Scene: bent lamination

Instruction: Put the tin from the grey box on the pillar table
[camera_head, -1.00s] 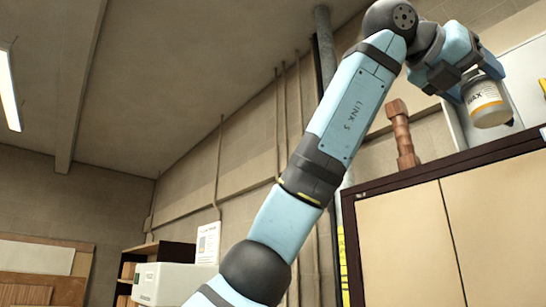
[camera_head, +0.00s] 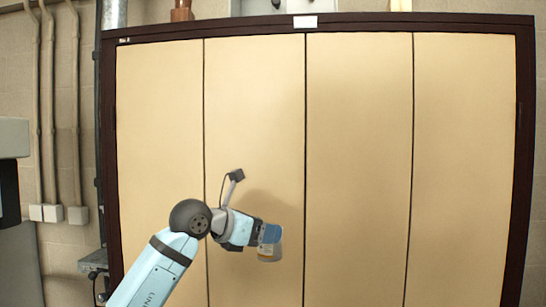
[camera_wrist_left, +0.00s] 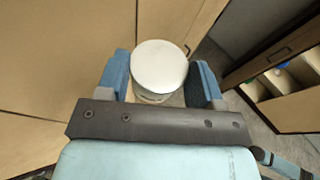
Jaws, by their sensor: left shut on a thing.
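My left gripper (camera_head: 269,236) is shut on the tin (camera_head: 269,254), a small pale can with an orange-yellow band, and holds it in front of the cabinet doors. In the left wrist view the tin's round pale lid (camera_wrist_left: 160,66) shows between the two blue fingers of the left gripper (camera_wrist_left: 161,80). The tin's lower part is mostly hidden there. I cannot make out the grey box or the pillar table in these views. My right gripper is not in view.
A large cabinet (camera_head: 359,170) with beige doors and a dark frame fills most of the head view. Pipes and wall boxes (camera_head: 52,213) are at the left. In the left wrist view a dark-edged shelf unit (camera_wrist_left: 285,85) with compartments stands at the right, near bare grey floor (camera_wrist_left: 222,58).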

